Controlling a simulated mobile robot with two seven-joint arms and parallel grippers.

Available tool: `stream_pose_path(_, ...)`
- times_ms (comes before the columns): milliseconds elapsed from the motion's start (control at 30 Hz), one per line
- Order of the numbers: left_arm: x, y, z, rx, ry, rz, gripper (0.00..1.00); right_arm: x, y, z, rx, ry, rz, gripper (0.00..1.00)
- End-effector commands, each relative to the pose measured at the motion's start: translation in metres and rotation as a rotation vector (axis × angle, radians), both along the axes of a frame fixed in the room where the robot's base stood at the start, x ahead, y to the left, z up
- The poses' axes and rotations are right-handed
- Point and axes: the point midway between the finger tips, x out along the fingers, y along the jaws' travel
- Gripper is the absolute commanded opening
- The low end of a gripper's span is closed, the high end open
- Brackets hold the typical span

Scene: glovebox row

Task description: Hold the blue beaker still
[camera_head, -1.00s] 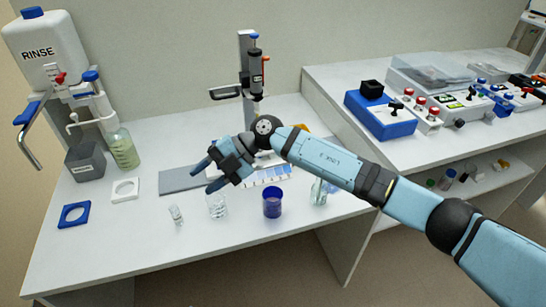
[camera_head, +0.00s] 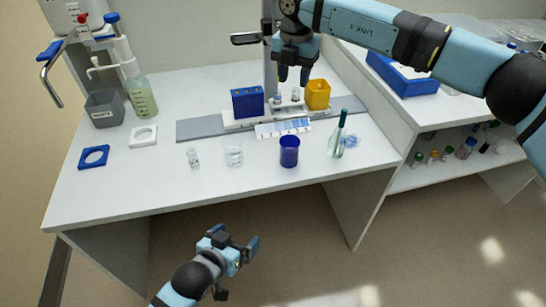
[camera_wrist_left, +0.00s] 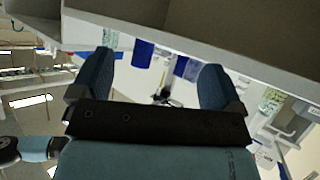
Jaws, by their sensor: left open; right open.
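The blue beaker (camera_head: 289,152) stands upright on the white bench near its front edge, in the head view. My left gripper (camera_head: 243,240) is open and empty, in front of the bench and below its edge, apart from the beaker. In the left wrist view its two fingers (camera_wrist_left: 155,88) are spread. That view looks upside down; a blue shape (camera_wrist_left: 142,53) beyond the fingers appears to be the beaker.
A clear beaker (camera_head: 233,155) and a small vial (camera_head: 193,158) stand left of the blue beaker. Behind are a slide strip (camera_head: 283,128), a blue block (camera_head: 247,102) and a yellow block (camera_head: 317,94).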

Motion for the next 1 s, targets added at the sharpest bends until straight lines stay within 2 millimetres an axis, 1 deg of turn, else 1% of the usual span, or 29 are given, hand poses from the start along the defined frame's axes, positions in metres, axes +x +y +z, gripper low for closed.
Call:
stream_pose_path(33,0.018,-0.01,0.01,0.0,-0.016,-0.012,0.93,0.0,0.0,0.0,0.0,0.0,0.0,0.43)
stream_pose_path(200,0.063,-0.038,0.036,0.002,-0.043,-0.028,0.93,0.0,0.0,0.0,0.001,0.001,0.001,0.43)
stream_pose_path(400,0.11,-0.061,0.069,0.027,-0.085,-0.023,0.93,0.0,0.0,0.0,0.001,0.001,0.001,0.43)
stream_pose_path(500,0.128,-0.068,0.083,0.041,-0.104,-0.013,0.93,0.0,0.0,0.0,0.002,0.0,0.001,0.43)
stream_pose_path(600,0.14,-0.072,0.093,0.051,-0.12,-0.003,0.93,0.0,0.0,0.0,0.002,0.0,0.001,0.43)
stream_pose_path(733,0.15,-0.074,0.101,0.059,-0.133,0.006,0.93,0.0,0.0,0.0,0.002,0.0,0.001,0.43)
stream_pose_path(867,0.157,-0.076,0.1,0.062,-0.135,0.009,0.93,0.0,0.0,0.0,0.002,0.0,0.002,0.43)
stream_pose_path(1000,0.173,-0.082,0.094,0.062,-0.136,0.01,0.93,0.0,0.0,0.0,0.002,0.0,0.002,0.43)
